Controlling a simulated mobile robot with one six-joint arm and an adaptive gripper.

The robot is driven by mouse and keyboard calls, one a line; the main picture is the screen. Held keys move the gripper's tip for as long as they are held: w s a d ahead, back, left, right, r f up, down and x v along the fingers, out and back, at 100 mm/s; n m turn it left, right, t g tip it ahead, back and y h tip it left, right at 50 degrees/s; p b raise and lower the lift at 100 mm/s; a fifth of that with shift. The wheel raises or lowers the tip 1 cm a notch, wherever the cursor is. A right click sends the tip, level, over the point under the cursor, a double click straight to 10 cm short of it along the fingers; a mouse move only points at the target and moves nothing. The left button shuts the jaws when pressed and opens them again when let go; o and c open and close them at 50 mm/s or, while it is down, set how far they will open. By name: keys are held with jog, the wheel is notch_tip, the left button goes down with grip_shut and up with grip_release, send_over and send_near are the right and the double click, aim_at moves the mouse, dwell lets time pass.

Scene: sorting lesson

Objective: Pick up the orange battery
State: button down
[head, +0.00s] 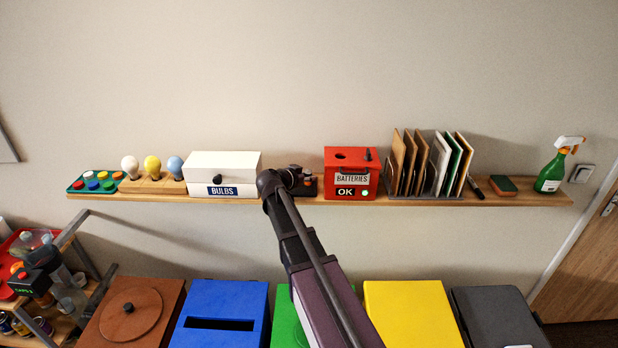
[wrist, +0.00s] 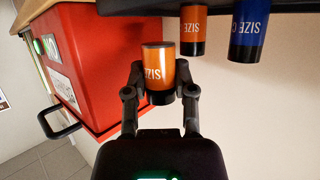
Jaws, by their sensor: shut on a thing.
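An orange battery (wrist: 158,66) with white SIZE lettering and black ends is between the two fingers of my gripper (wrist: 160,82) in the wrist view. The fingers are shut on its sides, and it shows apart from the dark holder (wrist: 120,6). A second orange battery (wrist: 193,28) and a blue battery (wrist: 249,32) are at that holder. In the head view my gripper (head: 296,178) is over the shelf, between the white bulbs box and the red batteries box, and hides the held battery.
The red BATTERIES box (head: 352,174) is just right of my gripper, with a round hole on top and a green light. The white BULBS box (head: 222,172) is to the left. Colored bins, including a blue one (head: 222,297) and a yellow one (head: 412,310), stand below the shelf (head: 430,201).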

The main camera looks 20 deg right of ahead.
jog(key=s+r+p, duration=0.1)
jog(key=s+r, duration=0.1)
jog(key=s, duration=1.4)
jog(key=shift+d+f, duration=0.1)
jog(key=shift+f, duration=0.1)
